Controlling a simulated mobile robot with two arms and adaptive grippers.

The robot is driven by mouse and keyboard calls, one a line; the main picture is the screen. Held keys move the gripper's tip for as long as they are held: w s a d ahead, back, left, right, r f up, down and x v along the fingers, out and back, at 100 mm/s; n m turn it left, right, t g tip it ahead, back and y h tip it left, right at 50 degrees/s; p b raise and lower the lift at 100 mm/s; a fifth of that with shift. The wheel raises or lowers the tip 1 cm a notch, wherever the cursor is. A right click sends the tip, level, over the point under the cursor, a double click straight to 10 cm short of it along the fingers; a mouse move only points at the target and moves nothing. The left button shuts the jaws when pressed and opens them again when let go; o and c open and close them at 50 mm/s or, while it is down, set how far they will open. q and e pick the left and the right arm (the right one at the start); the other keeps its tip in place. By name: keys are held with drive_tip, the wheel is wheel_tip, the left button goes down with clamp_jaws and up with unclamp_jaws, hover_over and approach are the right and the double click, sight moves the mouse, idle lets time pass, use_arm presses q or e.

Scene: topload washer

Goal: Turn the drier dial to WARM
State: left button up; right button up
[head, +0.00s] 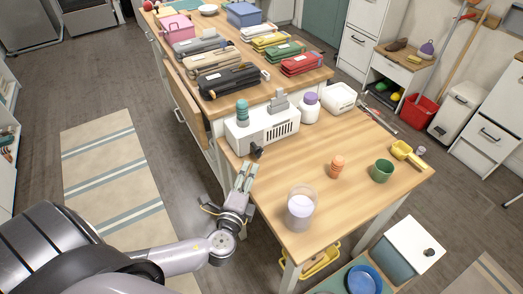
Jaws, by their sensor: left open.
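My left gripper (245,171) is open and empty, just below and left of the dial in the picture, by the table's left edge. Its fingers point up toward the drier and look apart from the dial. A teal stacked piece (242,112) and a grey piece (279,102) sit on top of the drier. My right gripper is not in view.
A clear jar with pale contents (301,208), an orange ribbed item (336,167) and a green cup (382,171) stand on the table. A white bottle with a purple cap (310,107) is right of the drier. Several cases (228,80) lie on the counter behind.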

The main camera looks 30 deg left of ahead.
sight(258, 154)
use_arm(q)
drive_tip(key=p+x, duration=0.1)
drive_tip(key=x, duration=0.9)
drive_tip(key=shift+w, duration=0.2)
drive_tip(key=shift+x, duration=0.8)
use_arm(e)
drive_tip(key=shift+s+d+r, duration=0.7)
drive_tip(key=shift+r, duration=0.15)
use_arm(q)
drive_tip(key=shift+c, duration=0.6)
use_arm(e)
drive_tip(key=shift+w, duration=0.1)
